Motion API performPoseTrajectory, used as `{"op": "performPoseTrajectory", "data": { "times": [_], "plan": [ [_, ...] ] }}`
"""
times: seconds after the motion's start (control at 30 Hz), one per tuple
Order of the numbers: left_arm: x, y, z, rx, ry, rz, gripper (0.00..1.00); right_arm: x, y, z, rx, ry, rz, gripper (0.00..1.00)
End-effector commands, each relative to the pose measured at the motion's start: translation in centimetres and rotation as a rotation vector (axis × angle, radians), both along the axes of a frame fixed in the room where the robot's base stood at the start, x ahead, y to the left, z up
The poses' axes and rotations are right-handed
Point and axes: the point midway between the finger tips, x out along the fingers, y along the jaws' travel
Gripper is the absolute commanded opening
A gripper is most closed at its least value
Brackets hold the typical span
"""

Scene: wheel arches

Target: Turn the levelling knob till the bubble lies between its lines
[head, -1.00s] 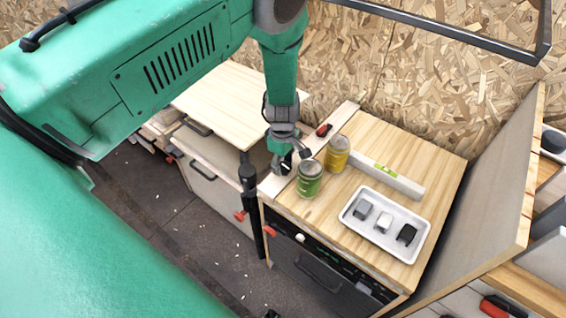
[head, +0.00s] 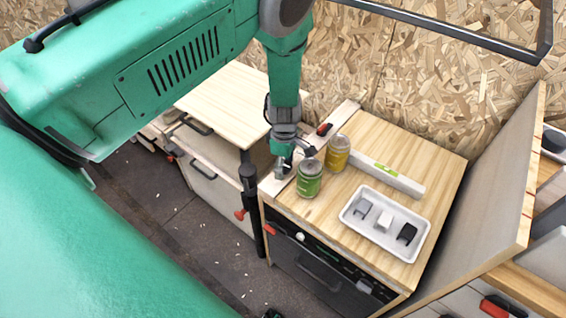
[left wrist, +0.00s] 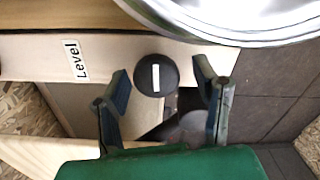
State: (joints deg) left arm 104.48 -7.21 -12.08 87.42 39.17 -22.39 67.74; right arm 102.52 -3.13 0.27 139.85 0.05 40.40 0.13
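The levelling knob (left wrist: 156,75) is a dark round knob with a white bar across its face. In the left wrist view it sits beside a "Level" label (left wrist: 74,60). My left gripper (left wrist: 163,82) is open, with one finger on each side of the knob; I cannot tell whether either touches it. In the head view my left gripper (head: 284,168) points down at the worktop's left edge and hides the knob. The spirit level (head: 405,184) is a white bar with a green vial (head: 387,170); its bubble is too small to read. My right gripper is not in view.
A green jar (head: 309,180) stands close right of my left gripper, with a yellow jar (head: 338,153) behind it. A white tray (head: 372,235) holds several small blocks. A black post (head: 249,190) rises just left of the gripper.

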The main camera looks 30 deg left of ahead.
Motion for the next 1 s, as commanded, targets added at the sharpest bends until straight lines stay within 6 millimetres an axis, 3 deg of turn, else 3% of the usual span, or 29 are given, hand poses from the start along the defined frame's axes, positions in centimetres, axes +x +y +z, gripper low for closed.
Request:
{"op": "performPoseTrajectory", "data": {
  "times": [0.37,0.47,0.8,1.0],
  "plan": [
    [0.2,0.5,0.7,0.006,-0.008,0.002,0.58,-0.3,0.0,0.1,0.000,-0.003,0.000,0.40],
    [0.4,0.5,2.0,0.006,-0.011,0.001,0.58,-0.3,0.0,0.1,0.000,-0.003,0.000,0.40],
    [0.4,0.3,9.0,0.006,-0.008,0.002,0.58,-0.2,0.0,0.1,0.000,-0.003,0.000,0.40],
    [0.4,0.3,11.5,0.006,-0.005,0.000,0.58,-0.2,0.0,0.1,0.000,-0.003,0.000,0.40]
  ]
}}
